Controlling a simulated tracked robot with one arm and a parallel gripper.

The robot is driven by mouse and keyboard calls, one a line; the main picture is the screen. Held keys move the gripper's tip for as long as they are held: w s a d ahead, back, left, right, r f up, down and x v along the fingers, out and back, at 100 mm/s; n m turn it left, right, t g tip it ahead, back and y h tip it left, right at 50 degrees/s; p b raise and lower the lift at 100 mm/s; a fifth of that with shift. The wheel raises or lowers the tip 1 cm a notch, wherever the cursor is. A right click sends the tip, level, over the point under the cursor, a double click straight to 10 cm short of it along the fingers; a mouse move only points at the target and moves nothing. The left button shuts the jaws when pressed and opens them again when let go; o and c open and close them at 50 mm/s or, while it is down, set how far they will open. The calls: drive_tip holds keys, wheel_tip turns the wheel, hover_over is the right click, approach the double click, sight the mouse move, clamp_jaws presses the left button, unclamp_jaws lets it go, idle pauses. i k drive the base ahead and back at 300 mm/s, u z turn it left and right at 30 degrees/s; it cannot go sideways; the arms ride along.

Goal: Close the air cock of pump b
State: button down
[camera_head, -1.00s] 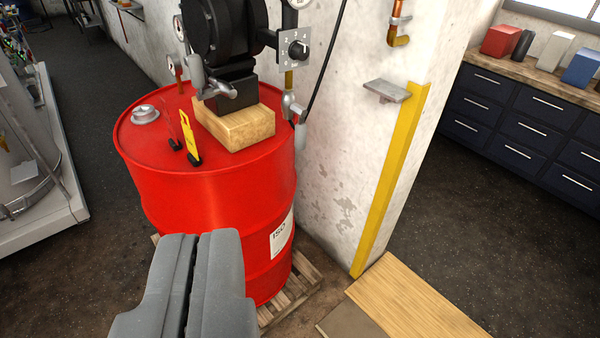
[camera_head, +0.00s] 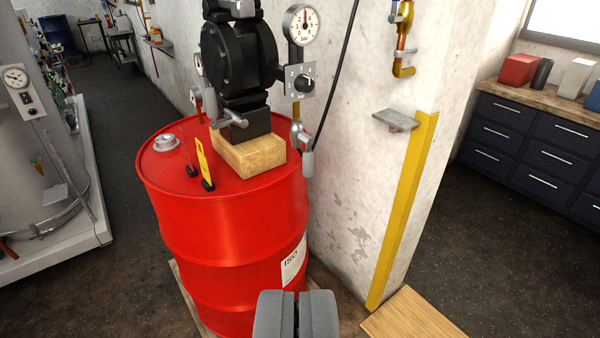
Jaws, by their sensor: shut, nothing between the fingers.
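A black pump (camera_head: 232,60) stands on a wooden block (camera_head: 248,153) on top of a red drum (camera_head: 228,230). No label naming it pump b can be read. A grey metal valve with a handle (camera_head: 306,160) hangs at the right of the pump, by the wall corner and the drum's rim. A round gauge (camera_head: 303,25) and a knob plate (camera_head: 302,83) sit above this valve. Another grey fitting (camera_head: 232,117) is on the pump's front. My gripper (camera_head: 297,296) is shut and empty at the bottom of the view, in front of the drum's lower part, apart from the valve.
A yellow tag (camera_head: 205,163) and a grey bung cap (camera_head: 167,143) are on the drum top. A small shelf (camera_head: 396,121) juts from the wall beside a yellow corner guard (camera_head: 405,210). A wooden board (camera_head: 410,318) lies on the floor. Open floor lies right.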

sight(309, 156)
drive_tip(key=z, duration=0.05)
drive_tip(key=i, duration=1)
drive_tip(key=u, duration=0.05)
